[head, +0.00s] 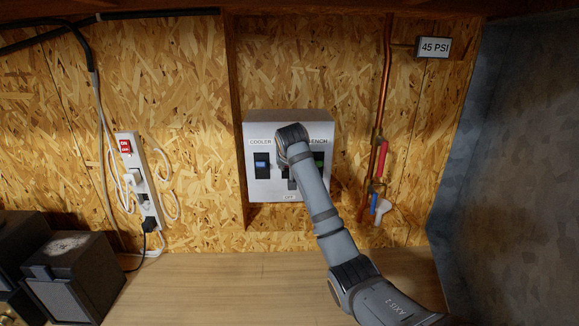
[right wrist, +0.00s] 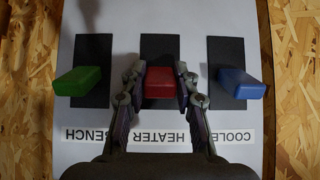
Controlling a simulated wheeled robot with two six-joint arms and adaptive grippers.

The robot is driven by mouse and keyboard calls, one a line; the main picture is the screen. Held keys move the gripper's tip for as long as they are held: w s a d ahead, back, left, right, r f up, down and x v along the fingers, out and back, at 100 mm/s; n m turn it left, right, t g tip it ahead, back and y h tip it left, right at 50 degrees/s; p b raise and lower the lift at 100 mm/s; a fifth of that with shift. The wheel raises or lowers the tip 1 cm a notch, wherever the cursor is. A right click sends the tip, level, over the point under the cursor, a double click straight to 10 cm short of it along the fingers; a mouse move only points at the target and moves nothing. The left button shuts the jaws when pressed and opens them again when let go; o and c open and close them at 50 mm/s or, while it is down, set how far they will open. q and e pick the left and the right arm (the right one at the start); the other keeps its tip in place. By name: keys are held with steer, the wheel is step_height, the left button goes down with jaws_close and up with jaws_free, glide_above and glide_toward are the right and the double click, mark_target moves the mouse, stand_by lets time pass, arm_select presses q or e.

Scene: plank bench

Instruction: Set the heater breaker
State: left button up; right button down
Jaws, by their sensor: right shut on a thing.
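The breaker box (head: 290,118) is a pale box on the wall with the labels COOLER and BENCH readable in the head view. The red heater lever (right wrist: 159,83) sits in the middle dark slot in the upside-down right wrist view. My right gripper (right wrist: 161,76) is shut on it, one finger on each side. The blue cooler lever (right wrist: 242,83) and green bench lever (right wrist: 77,81) stand on either side, at about the same level as the red one. In the head view my right arm hides most of the heater lever. My left gripper is not in view.
A white power strip (head: 138,180) with a red switch and cables hangs left of the box. Copper pipe (head: 386,80) with red and blue valve handles runs on the right, below a 45 PSI sign (head: 434,47). Dark boxes (head: 75,278) stand at lower left. The bench (head: 210,290) is clear mid-front.

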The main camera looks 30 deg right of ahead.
steer(key=shift+f, duration=0.1)
steer(key=c, duration=1)
jaws_free()
steer(key=v, duration=1.2)
